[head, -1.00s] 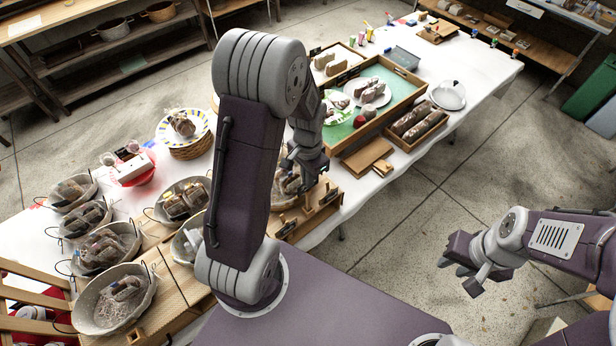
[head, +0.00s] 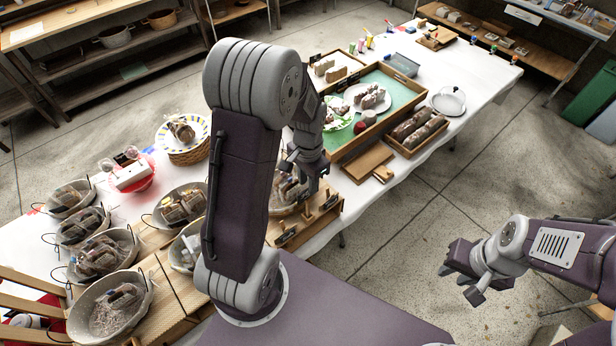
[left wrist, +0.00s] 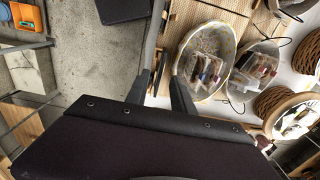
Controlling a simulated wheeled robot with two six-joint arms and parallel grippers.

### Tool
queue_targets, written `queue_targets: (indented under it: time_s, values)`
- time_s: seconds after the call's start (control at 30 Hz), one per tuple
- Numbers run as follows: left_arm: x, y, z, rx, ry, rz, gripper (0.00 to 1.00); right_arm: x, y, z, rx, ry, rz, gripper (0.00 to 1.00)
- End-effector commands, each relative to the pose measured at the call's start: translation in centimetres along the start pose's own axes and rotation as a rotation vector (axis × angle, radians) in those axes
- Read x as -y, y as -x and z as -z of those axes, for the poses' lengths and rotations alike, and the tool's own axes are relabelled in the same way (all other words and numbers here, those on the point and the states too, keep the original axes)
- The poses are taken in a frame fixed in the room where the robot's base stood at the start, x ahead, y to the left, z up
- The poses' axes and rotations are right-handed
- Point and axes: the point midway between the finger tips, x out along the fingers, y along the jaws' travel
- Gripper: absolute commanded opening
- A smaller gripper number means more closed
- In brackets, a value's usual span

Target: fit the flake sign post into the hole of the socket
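My left gripper (head: 306,182) hangs over a low wooden stand (head: 322,222) at the table's near edge. In the left wrist view its two dark fingers (left wrist: 165,85) are apart, and I see nothing clearly held between them. Small dark signs with short wooden posts (head: 286,236) are at the stand. I cannot tell which is the flake sign. The socket hole cannot be made out, and my left arm covers part of this area. My right gripper (head: 462,276) is open and empty over the floor, to the right of the table.
Lined baskets of wrapped goods (head: 108,300) fill the table's left side. One lined bowl (left wrist: 205,60) lies right of my fingers in the left wrist view. A wooden board (head: 366,163), a long loaf tray (head: 416,132) and a green-lined tray (head: 402,88) stand beyond the stand.

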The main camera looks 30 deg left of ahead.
Motion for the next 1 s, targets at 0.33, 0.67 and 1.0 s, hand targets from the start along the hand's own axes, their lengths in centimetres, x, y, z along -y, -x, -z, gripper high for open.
queue_targets:
  time_s: [0.33, 0.67, 1.0]
  values:
    - [0.0, 6.4, 0.1, -0.003, 0.000, 0.002, 0.29, 0.0, -0.8, -0.1, 0.000, 0.000, 0.000, 0.29]
    - [0.0, 7.0, 0.0, 0.000, 0.000, 0.000, 0.29, 0.0, -0.8, -0.1, 0.000, 0.000, 0.000, 0.29]
    - [0.0, 6.9, 0.0, 0.000, 0.000, 0.000, 0.29, 0.0, -0.8, -0.1, 0.000, 0.000, 0.000, 0.29]
